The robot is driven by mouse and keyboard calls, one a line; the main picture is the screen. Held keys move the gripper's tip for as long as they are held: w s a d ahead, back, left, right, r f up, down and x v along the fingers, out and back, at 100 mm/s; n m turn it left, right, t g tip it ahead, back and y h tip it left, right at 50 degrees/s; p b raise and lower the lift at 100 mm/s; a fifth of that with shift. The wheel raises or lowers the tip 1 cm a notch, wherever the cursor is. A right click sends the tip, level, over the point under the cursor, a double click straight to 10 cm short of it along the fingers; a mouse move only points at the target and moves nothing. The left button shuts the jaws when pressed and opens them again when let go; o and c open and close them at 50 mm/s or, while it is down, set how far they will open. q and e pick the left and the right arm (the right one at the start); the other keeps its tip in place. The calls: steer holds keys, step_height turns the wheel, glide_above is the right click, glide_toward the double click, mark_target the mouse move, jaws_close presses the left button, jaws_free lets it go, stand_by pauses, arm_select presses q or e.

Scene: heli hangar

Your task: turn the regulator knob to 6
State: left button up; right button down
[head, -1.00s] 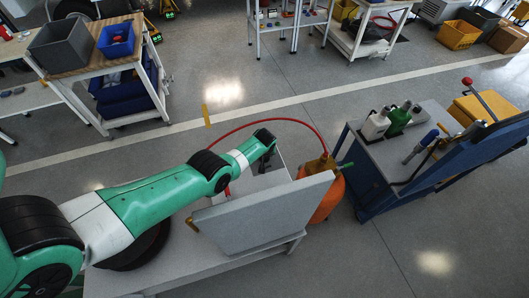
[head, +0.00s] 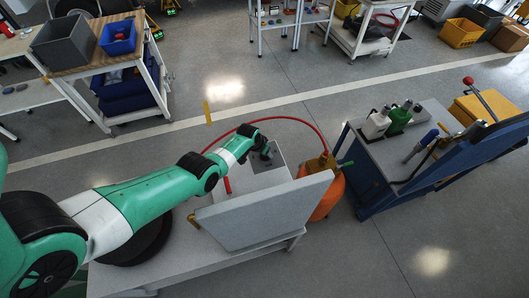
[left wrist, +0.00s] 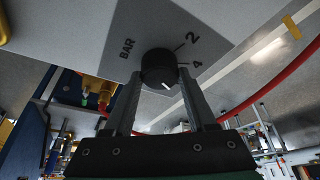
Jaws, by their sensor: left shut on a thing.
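The black regulator knob (left wrist: 159,66) sits on a grey panel marked BAR, 2 and 4, seen in the left wrist view. A white mark on the knob's lower edge points down and slightly right, past the 4. Any further numbers are hidden by my fingers or out of view. My left gripper (left wrist: 160,78) is shut on the knob, with one finger on each side. In the head view my left gripper (head: 267,152) is at the light grey regulator box (head: 268,178), and the knob cannot be made out there. My right gripper is not in view.
A grey tilted panel (head: 262,212) stands in front of the box on the bench (head: 190,262). A red hose (head: 300,121) arches behind to an orange cylinder (head: 328,198). A blue cart (head: 375,195) with bottles stands to the right.

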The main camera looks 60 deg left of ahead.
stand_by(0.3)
arm_select(q)
steer(key=o, duration=1.4)
steer(key=p+v, duration=1.1)
steer(key=p, duration=0.3)
steer(key=shift+s+r, duration=0.1)
steer(key=shift+r, duration=0.25)
